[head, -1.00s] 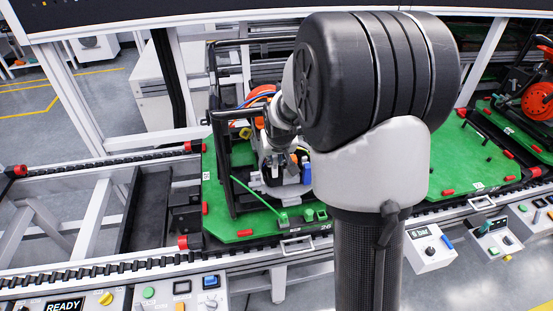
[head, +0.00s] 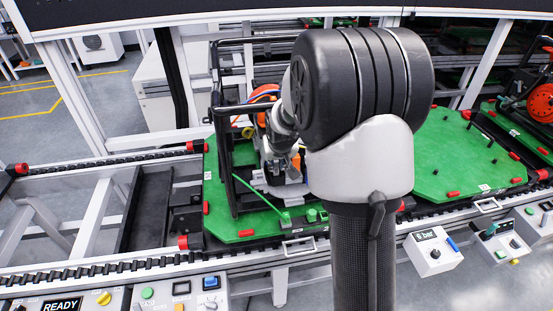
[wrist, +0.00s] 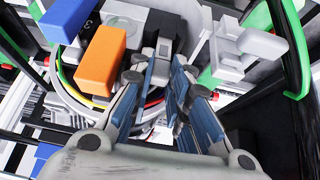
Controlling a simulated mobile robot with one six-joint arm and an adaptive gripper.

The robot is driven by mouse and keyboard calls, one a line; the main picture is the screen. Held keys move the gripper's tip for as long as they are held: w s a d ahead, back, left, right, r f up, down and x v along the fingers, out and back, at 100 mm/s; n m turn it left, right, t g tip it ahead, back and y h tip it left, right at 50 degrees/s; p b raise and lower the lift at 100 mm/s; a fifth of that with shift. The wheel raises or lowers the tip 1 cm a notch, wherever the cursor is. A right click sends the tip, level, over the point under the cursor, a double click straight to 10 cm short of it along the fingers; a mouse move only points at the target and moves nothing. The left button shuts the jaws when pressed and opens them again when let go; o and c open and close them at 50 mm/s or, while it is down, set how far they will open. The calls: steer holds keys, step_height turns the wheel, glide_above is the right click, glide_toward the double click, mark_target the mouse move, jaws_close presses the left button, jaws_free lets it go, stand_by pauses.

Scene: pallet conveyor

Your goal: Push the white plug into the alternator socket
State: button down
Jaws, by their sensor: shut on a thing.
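My gripper (wrist: 163,78) has blue-padded fingers, and in the wrist view they are closed around a pale grey-white piece (wrist: 165,46), which I take to be the white plug. The fingers cover most of it. An orange block (wrist: 101,56) and a blue block (wrist: 66,18) stand just left of the fingertips on a pale, marked housing. I cannot make out the alternator socket; the fingers and plug may hide it. In the head view my gripper (head: 292,166) is low inside the black frame, over the green pallet (head: 233,224), partly hidden by my arm.
A black upright frame (head: 220,130) stands close to the left of my gripper. Coloured cables (wrist: 73,92) curve below the blocks. A white fitting (wrist: 255,47) and a green tube (wrist: 294,60) lie to the right. Another green pallet (head: 465,160) sits farther right on the conveyor.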

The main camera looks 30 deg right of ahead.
steer(key=shift+w+r, duration=0.1)
steer(key=shift+w, duration=0.1)
steer(key=c, duration=1.4)
jaws_free()
steer(key=shift+c, duration=0.2)
steer(key=v, duration=0.8)
steer(key=s+a+r+n, duration=0.1)
steer(key=s+a+r, duration=0.35)
steer(key=s, duration=0.25)
steer(key=s+a+r+n, duration=0.1)
steer(key=s+a+r, duration=0.2)
steer(key=s+a, duration=0.25)
steer(key=s+a+y, duration=0.1)
steer(key=s+a, duration=0.1)
steer(key=s, duration=0.6)
steer(key=s+a+n, duration=0.1)
steer(key=s+a, duration=0.1)
steer(key=s, duration=0.6)
steer(key=shift+s+a+f+g+y, duration=0.3)
steer(key=shift+a+f+g+y, duration=0.1)
